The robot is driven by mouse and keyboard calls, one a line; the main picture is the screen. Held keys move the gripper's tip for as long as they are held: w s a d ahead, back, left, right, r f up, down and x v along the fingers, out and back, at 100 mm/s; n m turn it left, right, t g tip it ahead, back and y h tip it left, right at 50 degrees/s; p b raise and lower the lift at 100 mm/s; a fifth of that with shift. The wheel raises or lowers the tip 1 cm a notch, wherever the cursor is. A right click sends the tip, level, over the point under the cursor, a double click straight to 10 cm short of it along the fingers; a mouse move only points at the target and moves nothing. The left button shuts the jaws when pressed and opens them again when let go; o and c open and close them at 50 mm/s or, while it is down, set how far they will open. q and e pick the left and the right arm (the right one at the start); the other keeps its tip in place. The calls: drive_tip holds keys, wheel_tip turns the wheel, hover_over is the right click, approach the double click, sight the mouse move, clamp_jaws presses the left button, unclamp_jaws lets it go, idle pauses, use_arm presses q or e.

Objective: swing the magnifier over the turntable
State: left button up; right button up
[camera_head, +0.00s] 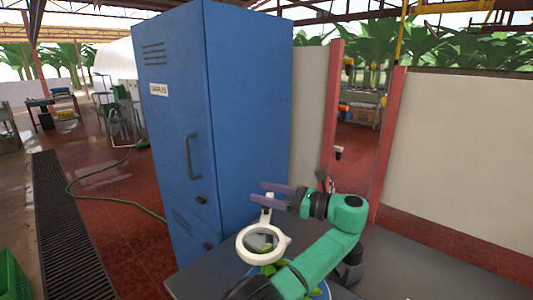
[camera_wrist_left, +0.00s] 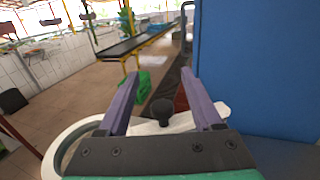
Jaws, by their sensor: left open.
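The magnifier is a white ring (camera_head: 242,246) with a short white arm behind it, in front of the blue cabinet in the head view. Its ring (camera_wrist_left: 58,148) also shows at lower left in the left wrist view. A dark knob (camera_wrist_left: 163,108) on its white bar appears between my fingers there; I cannot tell whether they touch it. My left gripper (camera_head: 268,193) is open, its purple fingers pointing left near the magnifier's arm. A blue rim (camera_head: 322,292), probably the turntable, shows at the bottom, mostly hidden by my green arm. My right gripper is not in view.
A tall blue cabinet (camera_head: 240,110) with a handle stands just behind the magnifier. The grey tabletop (camera_head: 205,282) is bare at left. Green leaves (camera_head: 265,269) show around the ring's near side. A floor grate (camera_head: 65,230) and green hose lie farther left.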

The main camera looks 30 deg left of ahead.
use_arm(q)
wheel_tip(320, 180, up, 16)
drive_tip(key=b, duration=0.1)
drive_tip(key=shift+r+b, duration=0.25)
drive_tip(key=shift+b, duration=0.1)
